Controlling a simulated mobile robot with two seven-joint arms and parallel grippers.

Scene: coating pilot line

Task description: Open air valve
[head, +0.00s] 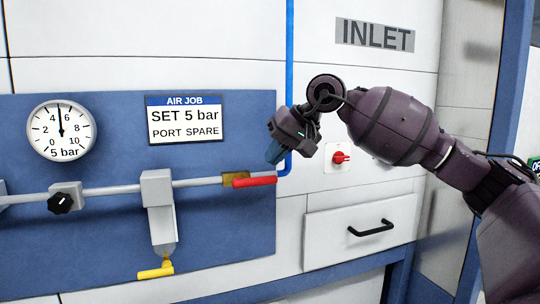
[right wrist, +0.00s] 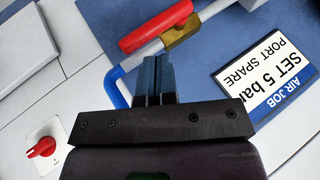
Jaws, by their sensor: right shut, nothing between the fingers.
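The air valve has a red lever handle (head: 255,181) on a brass body (head: 234,177) at the right end of the grey pipe. The handle lies roughly along the pipe and points right. In the right wrist view the red handle (right wrist: 157,26) and brass body (right wrist: 182,33) show beyond the fingertips. My right gripper (head: 274,154) is shut and empty, just above and right of the handle, fingers pointing down. A gap shows between the fingertips and the handle. Its blue fingers are side by side in the right wrist view (right wrist: 153,65). My left gripper is out of view.
A pressure gauge (head: 61,130) reads about 5 bar. A black knob (head: 61,202), a filter with a yellow drain lever (head: 155,271), an air-job sign (head: 185,119), a blue hose (head: 290,60), a red switch (head: 340,157) and a drawer handle (head: 371,228) are around.

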